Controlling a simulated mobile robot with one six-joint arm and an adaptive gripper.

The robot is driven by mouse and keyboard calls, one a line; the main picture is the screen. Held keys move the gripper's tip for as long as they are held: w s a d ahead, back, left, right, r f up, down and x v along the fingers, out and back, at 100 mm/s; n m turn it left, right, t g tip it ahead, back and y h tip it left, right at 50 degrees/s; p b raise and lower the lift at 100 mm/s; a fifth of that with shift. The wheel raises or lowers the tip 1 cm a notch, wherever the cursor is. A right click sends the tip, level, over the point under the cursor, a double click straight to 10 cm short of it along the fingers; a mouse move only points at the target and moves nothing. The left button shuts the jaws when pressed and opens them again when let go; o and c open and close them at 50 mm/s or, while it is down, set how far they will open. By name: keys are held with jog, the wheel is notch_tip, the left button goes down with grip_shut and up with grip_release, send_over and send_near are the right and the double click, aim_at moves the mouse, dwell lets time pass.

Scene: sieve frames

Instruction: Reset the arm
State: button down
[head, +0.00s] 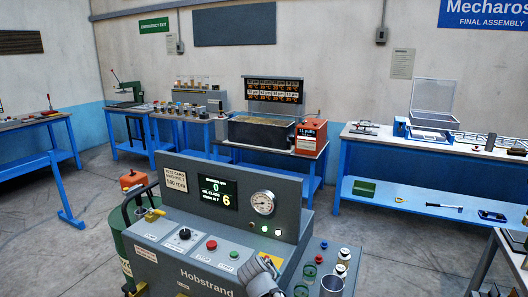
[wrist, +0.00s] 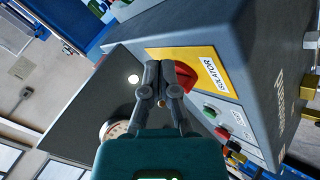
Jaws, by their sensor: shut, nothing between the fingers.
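My gripper (wrist: 162,98) is shut and empty in the wrist view. Its fingertips overlap the left side of a red isolator knob (wrist: 186,77) on a yellow plate marked ISOLATOR (wrist: 212,72). I cannot tell whether the fingers touch the knob. In the head view, part of my grey arm and gripper shows at the bottom, in front of the right end of the Hobstrand test console (head: 205,262). A bit of the yellow plate (head: 277,261) shows beside it there; the knob is mostly hidden.
The console has a lit display (head: 218,192), a dial gauge (head: 263,203), and red (head: 211,245) and green (head: 234,254) buttons. Blue benches (head: 425,190) line the back. Grey floor lies between.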

jog(key=s+d+f+m+g+y+b, duration=0.2)
jog(key=s+d+f+m+g+b, duration=0.15)
jog(key=s+d+f+b, duration=0.5)
jog(key=s+d+f+m+g+y+b, duration=0.25)
jog(key=s+d+f+g+b, duration=0.2)
jog(key=f, duration=0.65)
notch_tip(320, 180, up, 21)
jog(key=p, duration=2.1)
jog(key=shift+w+d+f, duration=0.15)
jog(key=shift+d+f, duration=0.05)
